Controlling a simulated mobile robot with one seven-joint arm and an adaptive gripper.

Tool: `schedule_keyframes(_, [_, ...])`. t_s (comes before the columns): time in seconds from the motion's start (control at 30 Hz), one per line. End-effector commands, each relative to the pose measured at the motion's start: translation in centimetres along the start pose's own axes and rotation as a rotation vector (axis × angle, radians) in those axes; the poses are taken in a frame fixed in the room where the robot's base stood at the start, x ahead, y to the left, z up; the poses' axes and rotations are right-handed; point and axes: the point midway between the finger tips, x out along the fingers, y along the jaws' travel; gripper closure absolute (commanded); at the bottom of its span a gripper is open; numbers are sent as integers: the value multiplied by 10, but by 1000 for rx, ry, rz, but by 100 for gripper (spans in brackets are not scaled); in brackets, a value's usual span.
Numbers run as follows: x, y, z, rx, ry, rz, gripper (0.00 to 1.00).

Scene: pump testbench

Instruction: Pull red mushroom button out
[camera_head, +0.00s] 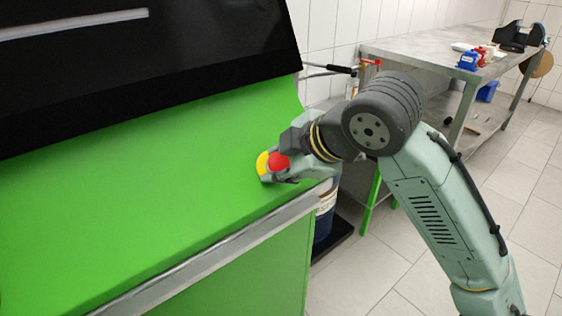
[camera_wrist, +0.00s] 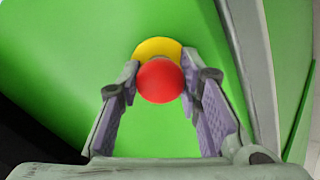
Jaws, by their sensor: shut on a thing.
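The red mushroom button (camera_head: 279,162) sits on a yellow round base (camera_head: 262,164) on the green sloped panel near its right end. In the wrist view the red button (camera_wrist: 160,81) is in front of the yellow base (camera_wrist: 158,47). My gripper (camera_head: 273,170) reaches it from the right in the head view. In the wrist view my gripper (camera_wrist: 158,84) has one finger on each side of the red button, closed on its rim. The stem behind the button is hidden.
A dark screen (camera_head: 140,60) stands above the green panel (camera_head: 120,190). A metal edge (camera_head: 215,252) runs along the panel's front. A metal workbench (camera_head: 430,50) with blue and red items stands at the back right. Tiled floor (camera_head: 530,190) lies at the right.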

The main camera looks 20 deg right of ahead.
Motion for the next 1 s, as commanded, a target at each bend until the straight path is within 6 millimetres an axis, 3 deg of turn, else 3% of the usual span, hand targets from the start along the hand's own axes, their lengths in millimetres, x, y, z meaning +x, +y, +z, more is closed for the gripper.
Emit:
schedule_keyframes(0.9, [-8,0,-1,-1,1,-1,93])
schedule_keyframes(0.93, [-8,0,0,-1,1,-1,68])
schedule_keyframes(1.0, [-7,0,0,-1,0,-1,63])
